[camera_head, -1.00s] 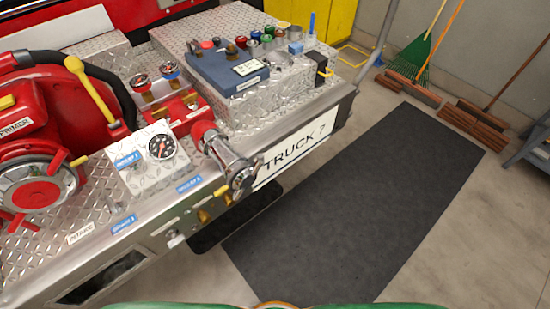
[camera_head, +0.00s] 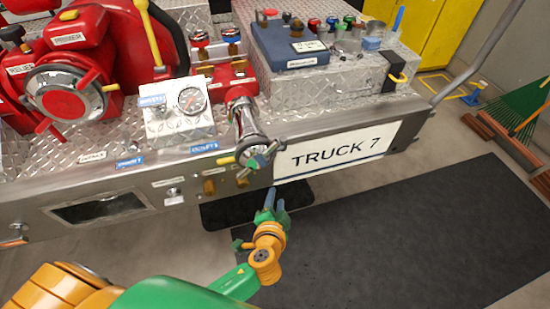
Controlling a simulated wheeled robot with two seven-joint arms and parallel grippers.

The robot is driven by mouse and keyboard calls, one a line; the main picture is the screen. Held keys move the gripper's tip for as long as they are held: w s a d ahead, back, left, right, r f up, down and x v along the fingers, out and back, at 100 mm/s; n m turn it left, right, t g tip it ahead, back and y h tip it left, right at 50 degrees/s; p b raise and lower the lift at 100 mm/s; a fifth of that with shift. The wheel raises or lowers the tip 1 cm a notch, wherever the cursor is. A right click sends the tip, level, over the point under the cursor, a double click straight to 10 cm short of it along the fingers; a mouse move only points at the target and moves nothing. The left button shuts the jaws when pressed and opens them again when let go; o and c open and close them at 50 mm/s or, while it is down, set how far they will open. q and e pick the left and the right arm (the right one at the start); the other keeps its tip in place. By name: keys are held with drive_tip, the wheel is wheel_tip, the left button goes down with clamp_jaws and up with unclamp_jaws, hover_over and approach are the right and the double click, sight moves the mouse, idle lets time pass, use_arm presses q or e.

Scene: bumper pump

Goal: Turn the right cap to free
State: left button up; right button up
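A chrome outlet pipe (camera_head: 244,122) sticks out over the front edge of the truck bumper. On its end sits the right cap (camera_head: 257,155), a silver cap with lugs; one lug on its left looks yellow. My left gripper (camera_head: 272,197) is just below the cap, pointing up at it, with a small gap visible between them in the picture. Its blue-grey fingers are small and seen nearly end on, so their opening is unclear. My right gripper is not in view.
The bumper face (camera_head: 320,155) carries a TRUCK 7 plate and small yellow and chrome fittings under the pipe. A gauge box (camera_head: 178,118) stands left of the pipe, and a red pump (camera_head: 100,50) further left. Dark mat (camera_head: 400,235) covers open floor in front.

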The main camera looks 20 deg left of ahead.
use_arm(q)
wheel_tip(320, 180, up, 5)
drive_tip(key=w+n+t+y+b, duration=0.1)
drive_tip(key=w+t+b, duration=0.1)
drive_tip(key=n+t+y+b, duration=0.1)
drive_tip(key=n+t+y, duration=0.1)
drive_tip(key=t, duration=0.1)
approach(274, 149)
drive_tip(key=w+f, duration=0.1)
drive_tip(key=w, duration=0.3)
drive_tip(key=shift+w+a+r+n+y+p, duration=0.3)
drive_tip(key=shift+w+a+r+p, duration=0.15)
drive_tip(key=shift+w+a+r, duration=0.5)
drive_tip(key=x, duration=0.3)
drive_tip(key=f+x, duration=0.1)
drive_tip(key=shift+w+p, duration=0.35)
drive_tip(key=shift+w+a, duration=0.1)
drive_tip(key=shift+w, duration=0.1)
clamp_jaws()
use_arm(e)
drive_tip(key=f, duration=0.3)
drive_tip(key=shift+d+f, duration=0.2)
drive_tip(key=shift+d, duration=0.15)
